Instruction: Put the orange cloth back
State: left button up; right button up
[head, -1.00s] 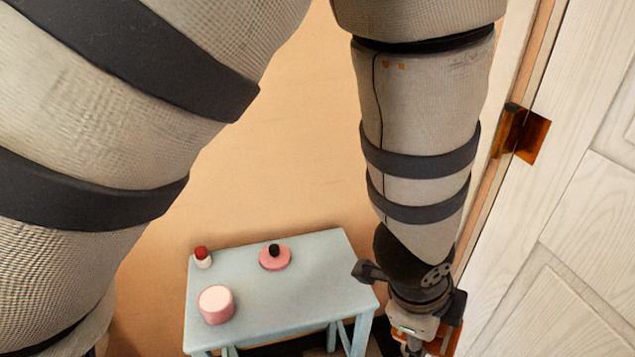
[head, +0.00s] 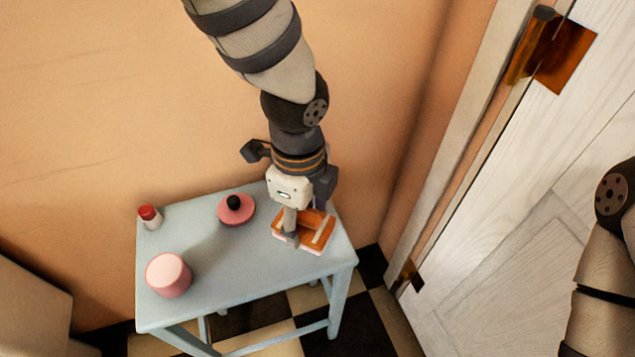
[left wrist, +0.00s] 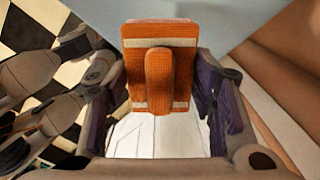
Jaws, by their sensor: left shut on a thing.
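The orange cloth (head: 315,222) is a folded pad with pale stripes. In the head view it is at the right end of the pale blue table, in my left gripper (head: 304,234). My left gripper is shut on it, pointing down from above. In the left wrist view the cloth (left wrist: 160,40) shows with a raised ridge along its middle, between the dark fingers of the gripper (left wrist: 160,112). I cannot tell whether the cloth touches the tabletop. My right arm shows at the right edge of the head view; its gripper is out of view.
The blue table (head: 235,270) also bears a pink pot (head: 168,277), a pink round lid-like thing with a black knob (head: 236,210) and a red-capped white bottle (head: 150,217). The front middle of the tabletop is free. A white door (head: 510,230) stands at the right, the orange wall behind.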

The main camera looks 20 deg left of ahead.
aim_at(306, 216)
pick_arm(q)
jog(key=f, duration=0.1)
jog(key=w+f, duration=0.2)
jog(key=shift+w+a+f+b, duration=0.2)
jog(key=shift+w+a+b, duration=0.05)
jog(key=shift+b, duration=0.05)
jog(key=f, duration=0.3)
jog(key=shift+w+f+b, duration=0.25)
jog(key=shift+b, duration=0.05)
jog(key=shift+r, duration=0.1)
pick_arm(e)
jog(key=shift+s+f+g, duration=0.4)
jog(key=shift+s+f, duration=0.45)
jog(key=shift+f, duration=0.1)
pick_arm(q)
jog(key=o, duration=1)
notch_tip(306, 216, up, 12)
jog(key=shift+a+r+p, duration=0.1)
jog(key=shift+p, duration=0.9)
pick_arm(e)
jog(key=shift+w+r+t, duration=0.4)
jog(key=shift+w+r, duration=0.65)
jog(key=shift+r, duration=0.05)
